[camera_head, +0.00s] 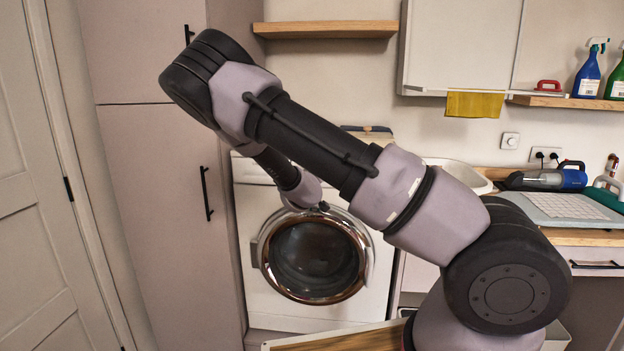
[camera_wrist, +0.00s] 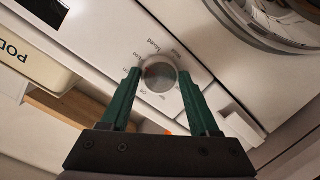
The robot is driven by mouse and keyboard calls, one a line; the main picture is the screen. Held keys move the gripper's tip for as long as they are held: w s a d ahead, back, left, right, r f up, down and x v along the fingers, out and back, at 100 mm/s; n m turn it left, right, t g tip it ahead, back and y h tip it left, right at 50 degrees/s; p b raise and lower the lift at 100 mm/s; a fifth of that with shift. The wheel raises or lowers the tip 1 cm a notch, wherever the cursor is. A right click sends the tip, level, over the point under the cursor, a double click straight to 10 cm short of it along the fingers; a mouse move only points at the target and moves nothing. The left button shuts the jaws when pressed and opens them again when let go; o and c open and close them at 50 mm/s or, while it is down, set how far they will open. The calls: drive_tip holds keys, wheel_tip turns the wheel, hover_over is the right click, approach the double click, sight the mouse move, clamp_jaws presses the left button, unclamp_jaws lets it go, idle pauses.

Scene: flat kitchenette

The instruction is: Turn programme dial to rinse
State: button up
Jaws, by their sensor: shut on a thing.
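The programme dial (camera_wrist: 160,77) is a round grey knob on the white panel of the washing machine (camera_head: 262,300). Small printed labels ring it; one reads like "Mixed", and the others are too blurred to tell for sure. My gripper (camera_wrist: 158,73) has its two green fingers on either side of the dial and is shut on it. I cannot make out a pointer mark on the dial. In the head view my own arm hides the dial and gripper. The round glass door (camera_head: 314,260) of the machine looks closed.
In the wrist view, a pale container marked "POD" (camera_wrist: 38,58) sits at the left, near a dark display (camera_wrist: 42,10). A tall cupboard (camera_head: 165,200) stands close left of the machine. A basin (camera_head: 458,170) and worktop lie to the right.

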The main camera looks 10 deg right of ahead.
drive_tip(key=m+t, duration=0.1)
drive_tip(key=m, duration=1.1)
drive_tip(key=m+t, duration=0.1)
drive_tip(key=m, duration=1)
drive_tip(key=m+t+h, duration=0.1)
drive_tip(key=m, duration=1.1)
drive_tip(key=shift+a+f+m+t, duration=0.1)
drive_tip(key=shift+f+m+t, duration=0.2)
drive_tip(key=shift+t, duration=0.1)
drive_tip(key=shift+a+r+m, duration=0.1)
drive_tip(key=shift+m, duration=0.3)
drive_tip(key=o, duration=1.4)
